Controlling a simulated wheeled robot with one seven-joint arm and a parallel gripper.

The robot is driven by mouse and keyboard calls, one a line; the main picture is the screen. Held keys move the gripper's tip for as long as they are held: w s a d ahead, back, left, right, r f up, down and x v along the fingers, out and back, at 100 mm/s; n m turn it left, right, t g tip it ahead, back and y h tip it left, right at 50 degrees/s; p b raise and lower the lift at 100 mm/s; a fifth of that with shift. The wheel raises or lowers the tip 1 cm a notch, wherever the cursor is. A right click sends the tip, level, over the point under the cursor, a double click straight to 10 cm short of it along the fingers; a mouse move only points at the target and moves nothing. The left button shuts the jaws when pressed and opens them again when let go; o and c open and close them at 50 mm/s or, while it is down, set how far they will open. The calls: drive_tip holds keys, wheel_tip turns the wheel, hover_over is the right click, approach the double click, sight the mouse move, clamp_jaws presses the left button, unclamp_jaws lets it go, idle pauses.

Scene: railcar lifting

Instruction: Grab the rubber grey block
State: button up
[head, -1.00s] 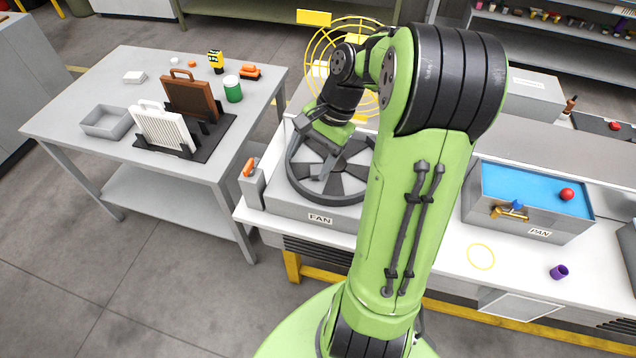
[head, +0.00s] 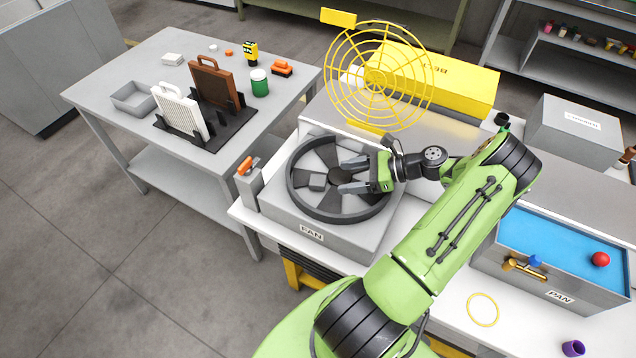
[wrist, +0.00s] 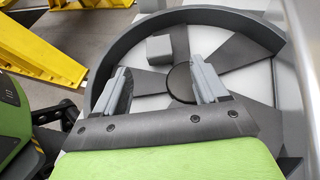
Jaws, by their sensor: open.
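The grey block (head: 317,181) is a small cube lying inside the round fan housing (head: 292,199), on the left side of the hub in the head view. In the wrist view the block (wrist: 159,48) shows beyond my fingertips, roughly in line with the gap between them. My gripper (head: 346,180) is open and empty over the fan, to the right of the block in the head view. Its two grey fingers also show in the wrist view (wrist: 160,72). The fingers appear apart from the block; their exact height above the fan is hard to tell.
The fan's raised dark rim surrounds the block. A yellow wire guard (head: 380,78) stands behind the fan. An orange-handled switch (head: 246,166) is at its left. A grey box with a blue top (head: 560,245) stands to the right.

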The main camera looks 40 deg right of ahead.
sight(325, 181)
drive_tip(key=x, duration=0.6)
drive_tip(key=shift+f, duration=0.15)
drive_tip(key=c, duration=1.1)
